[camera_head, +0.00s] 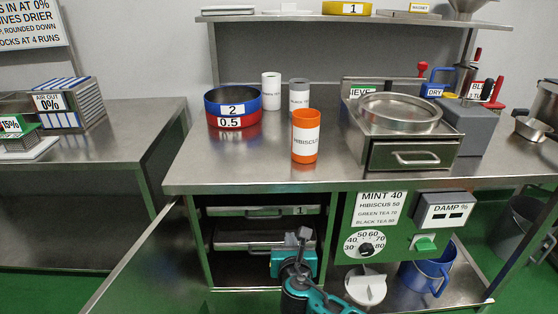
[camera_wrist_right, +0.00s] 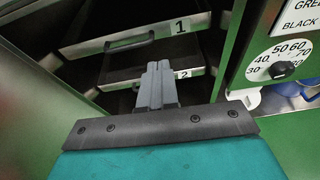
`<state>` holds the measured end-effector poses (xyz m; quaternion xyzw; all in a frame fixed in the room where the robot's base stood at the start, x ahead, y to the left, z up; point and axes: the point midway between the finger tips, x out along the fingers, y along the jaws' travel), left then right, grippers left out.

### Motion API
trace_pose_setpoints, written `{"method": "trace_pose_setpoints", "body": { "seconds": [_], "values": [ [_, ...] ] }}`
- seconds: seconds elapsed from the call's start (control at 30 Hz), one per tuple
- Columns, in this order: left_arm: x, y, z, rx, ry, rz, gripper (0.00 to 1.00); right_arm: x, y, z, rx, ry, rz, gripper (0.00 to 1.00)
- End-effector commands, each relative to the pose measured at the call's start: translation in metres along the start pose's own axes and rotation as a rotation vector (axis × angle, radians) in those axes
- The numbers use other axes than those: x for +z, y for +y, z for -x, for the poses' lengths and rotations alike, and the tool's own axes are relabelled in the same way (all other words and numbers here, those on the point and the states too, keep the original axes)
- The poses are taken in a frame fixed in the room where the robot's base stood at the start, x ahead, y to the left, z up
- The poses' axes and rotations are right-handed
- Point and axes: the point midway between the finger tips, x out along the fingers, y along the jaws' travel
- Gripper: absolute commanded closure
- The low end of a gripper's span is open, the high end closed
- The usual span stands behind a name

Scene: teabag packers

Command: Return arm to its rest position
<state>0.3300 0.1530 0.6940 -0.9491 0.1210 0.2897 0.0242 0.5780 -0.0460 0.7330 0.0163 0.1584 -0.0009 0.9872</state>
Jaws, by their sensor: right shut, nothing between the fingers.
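My right gripper (camera_head: 304,236) is in front of the open cabinet below the steel counter, at the bottom middle of the head view. Its grey fingers are shut and hold nothing. In the right wrist view, the closed fingers (camera_wrist_right: 157,68) point into the cabinet and overlap the front of the drawer labelled 2 (camera_wrist_right: 196,75). I cannot tell whether they touch it. The drawer labelled 1 (camera_wrist_right: 150,40) is above it. My left gripper is not in view.
A cabinet door (camera_head: 140,262) stands open on the left. The dial panel (camera_head: 378,215) is right of the gripper. A blue jug (camera_head: 430,272) stands low on the right. An orange hibiscus canister (camera_head: 305,140) and a sieve machine (camera_head: 400,130) stand on the counter (camera_head: 240,170).

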Motion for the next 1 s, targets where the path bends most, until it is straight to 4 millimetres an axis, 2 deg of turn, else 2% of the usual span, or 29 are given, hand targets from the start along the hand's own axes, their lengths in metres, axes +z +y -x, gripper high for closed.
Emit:
{"method": "trace_pose_setpoints", "body": {
  "seconds": [0.07,0.17,0.3,0.37,0.5,0.7,0.83,1.0],
  "values": [
    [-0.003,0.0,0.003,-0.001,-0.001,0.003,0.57,-0.012,0.001,0.01,0.01,0.046,-0.116,1.0],
    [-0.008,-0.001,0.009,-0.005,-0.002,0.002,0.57,-0.036,0.001,0.034,0.022,0.147,-0.406,1.0],
    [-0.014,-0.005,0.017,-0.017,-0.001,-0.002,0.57,-0.069,-0.006,0.08,-0.017,0.308,-0.991,1.0],
    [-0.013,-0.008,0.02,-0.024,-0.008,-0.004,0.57,-0.079,-0.013,0.101,-0.054,0.36,-1.25,1.0],
    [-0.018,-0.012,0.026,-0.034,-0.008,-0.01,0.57,-0.09,-0.04,0.149,-0.174,0.423,-1.834,1.0],
    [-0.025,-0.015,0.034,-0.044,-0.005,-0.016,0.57,-0.087,-0.093,0.211,-0.345,0.371,-2.534,1.0],
    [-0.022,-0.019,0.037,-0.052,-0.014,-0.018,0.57,-0.082,-0.119,0.237,-0.403,0.305,-2.81,1.0],
    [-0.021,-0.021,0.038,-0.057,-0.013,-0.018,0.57,-0.078,-0.133,0.25,-0.426,0.261,-2.952,1.0]
  ]
}}
